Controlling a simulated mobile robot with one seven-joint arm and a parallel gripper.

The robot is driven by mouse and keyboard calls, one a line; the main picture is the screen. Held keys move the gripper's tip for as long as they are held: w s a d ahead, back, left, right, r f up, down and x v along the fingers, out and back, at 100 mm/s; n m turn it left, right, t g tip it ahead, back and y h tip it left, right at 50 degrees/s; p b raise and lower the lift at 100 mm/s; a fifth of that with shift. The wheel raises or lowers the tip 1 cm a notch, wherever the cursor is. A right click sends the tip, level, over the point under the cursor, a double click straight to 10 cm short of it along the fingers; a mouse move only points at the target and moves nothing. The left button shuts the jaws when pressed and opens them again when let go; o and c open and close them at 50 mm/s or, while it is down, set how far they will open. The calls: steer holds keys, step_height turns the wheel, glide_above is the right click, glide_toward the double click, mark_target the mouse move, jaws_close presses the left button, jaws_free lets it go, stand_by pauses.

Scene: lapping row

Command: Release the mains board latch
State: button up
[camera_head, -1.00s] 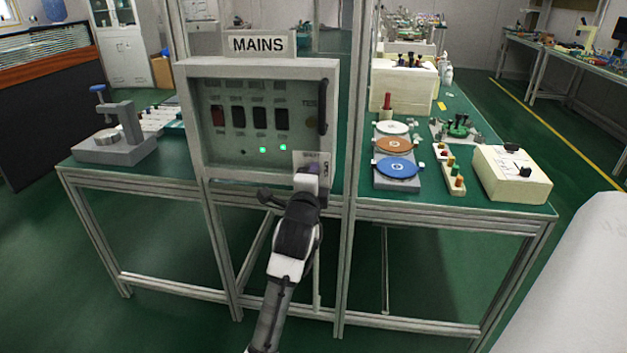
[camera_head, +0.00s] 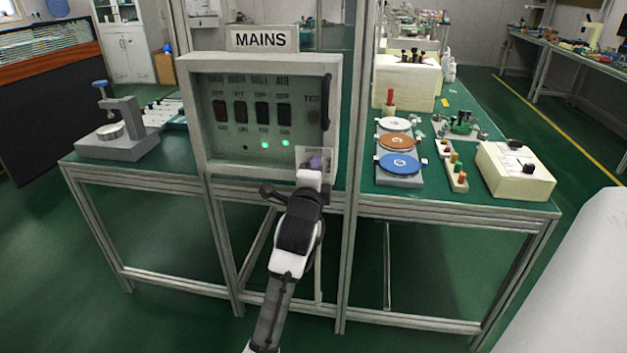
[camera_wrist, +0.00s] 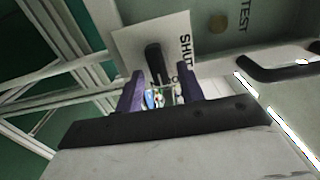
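The mains board (camera_head: 187,110) is a grey box with a windowed front, under a MAINS sign, upright at the front of the bench. Its latch (camera_wrist: 154,58) is a short black lever on a pale plate lettered SHUT, clear in the wrist view. In the head view my gripper covers the latch at the board's lower right corner. My gripper (camera_head: 317,162) has purple fingers, also seen in the wrist view (camera_wrist: 160,80). They stand apart, with the lever's near end between or just beyond their tips. I cannot tell whether either finger touches it.
A black handle (camera_head: 326,102) stands out on the board's right side. Dark switches (camera_head: 262,113) and two green lights sit behind the front. A post (camera_head: 355,150) rises right of the board. A disc rack (camera_head: 399,180) and cream box (camera_head: 517,172) are further right; a grey press (camera_head: 125,130) is left.

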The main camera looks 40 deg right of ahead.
steer(key=b+v, duration=0.2)
steer(key=v, duration=1.1)
steer(key=shift+s+a, duration=0.2)
